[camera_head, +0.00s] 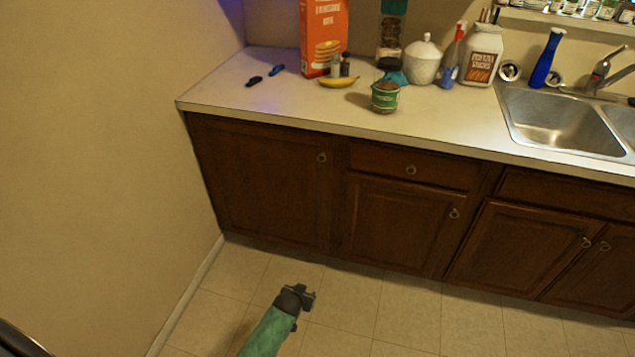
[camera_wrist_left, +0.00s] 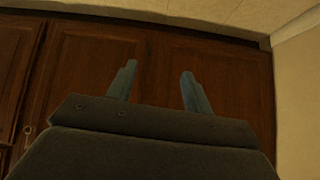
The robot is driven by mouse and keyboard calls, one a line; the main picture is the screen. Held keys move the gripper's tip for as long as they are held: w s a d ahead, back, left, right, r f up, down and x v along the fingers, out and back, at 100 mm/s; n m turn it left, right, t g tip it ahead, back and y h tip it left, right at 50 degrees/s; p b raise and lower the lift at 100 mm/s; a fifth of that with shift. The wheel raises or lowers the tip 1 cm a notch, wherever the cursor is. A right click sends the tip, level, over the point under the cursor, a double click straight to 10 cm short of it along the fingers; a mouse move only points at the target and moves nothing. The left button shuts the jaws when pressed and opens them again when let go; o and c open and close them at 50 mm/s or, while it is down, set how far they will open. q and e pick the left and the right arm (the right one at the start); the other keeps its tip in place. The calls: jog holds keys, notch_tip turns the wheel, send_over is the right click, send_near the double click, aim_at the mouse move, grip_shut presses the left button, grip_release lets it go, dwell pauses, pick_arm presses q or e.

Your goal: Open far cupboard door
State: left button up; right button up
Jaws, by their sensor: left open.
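The far cupboard door (camera_head: 262,185) is the dark wooden door at the left end of the counter, next to the wall. It is closed, with a small round knob (camera_head: 321,157) near its upper right corner. My left gripper (camera_head: 306,293) is low over the floor in front of the cupboards, apart from the door and below the knob. In the left wrist view my left gripper (camera_wrist_left: 158,72) has its two fingers spread with nothing between them. That view is upside down and shows the far door (camera_wrist_left: 230,85) behind the fingers; its knob is hidden there. My right gripper is not in view.
A closed middle door (camera_head: 400,220) and drawer (camera_head: 415,167) adjoin the far door. The wall (camera_head: 110,150) borders it on the left. The counter (camera_head: 240,95) above holds an orange box (camera_head: 322,35), a banana (camera_head: 338,82) and a green can (camera_head: 385,98). The floor (camera_head: 390,305) is clear.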

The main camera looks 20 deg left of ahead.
pick_arm(q)
jog(key=w+a+r+t+b, duration=0.2)
jog(key=w+r+t+b, duration=0.3)
jog(key=w+r, duration=0.95)
jog(key=n+t+b, duration=0.1)
jog(key=t+b, duration=0.3)
jog(key=b, duration=0.2)
send_near(321, 159)
jog(key=w, duration=0.2)
jog(key=shift+w+d+f, duration=0.1)
jog(key=shift+w, duration=1.65)
jog(key=shift+w+f, duration=0.1)
jog(key=shift+w, duration=1.65)
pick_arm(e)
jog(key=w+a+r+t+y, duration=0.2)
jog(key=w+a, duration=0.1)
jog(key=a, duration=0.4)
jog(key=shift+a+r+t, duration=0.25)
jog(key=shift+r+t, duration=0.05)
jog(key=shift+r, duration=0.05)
pick_arm(q)
grip_shut()
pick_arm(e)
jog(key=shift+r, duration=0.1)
